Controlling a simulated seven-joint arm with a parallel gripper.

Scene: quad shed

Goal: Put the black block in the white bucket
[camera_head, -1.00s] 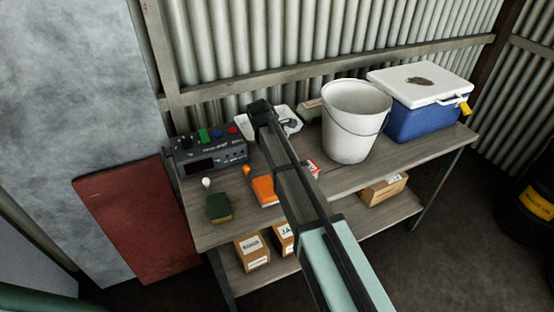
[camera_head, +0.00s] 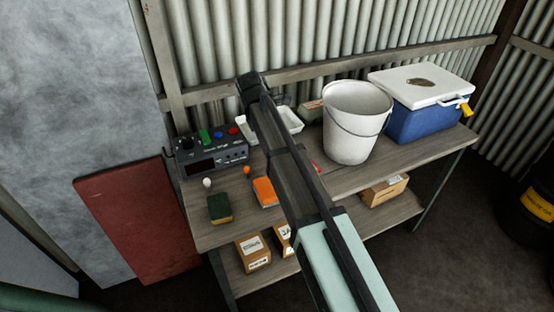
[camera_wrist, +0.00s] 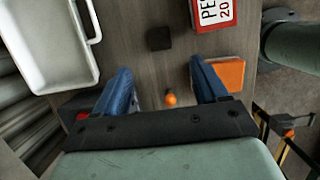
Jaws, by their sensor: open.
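A small black block (camera_wrist: 158,38) lies on the bench top in the wrist view. It sits ahead of my gripper (camera_wrist: 161,68), roughly between the lines of its two blue fingers. The gripper is open and empty, and apart from the block. In the head view my arm hides the block and the gripper. The white bucket (camera_head: 352,135) stands upright on the bench, right of my arm, with its wire handle down against its side.
A white tray (camera_wrist: 45,70) lies left of the block; a red and white box (camera_wrist: 212,22) and orange sponge (camera_wrist: 226,75) lie right. An orange knob (camera_wrist: 170,99) shows between the fingers. A blue cooler (camera_head: 420,120) stands right of the bucket; a grey device (camera_head: 210,157) stands left.

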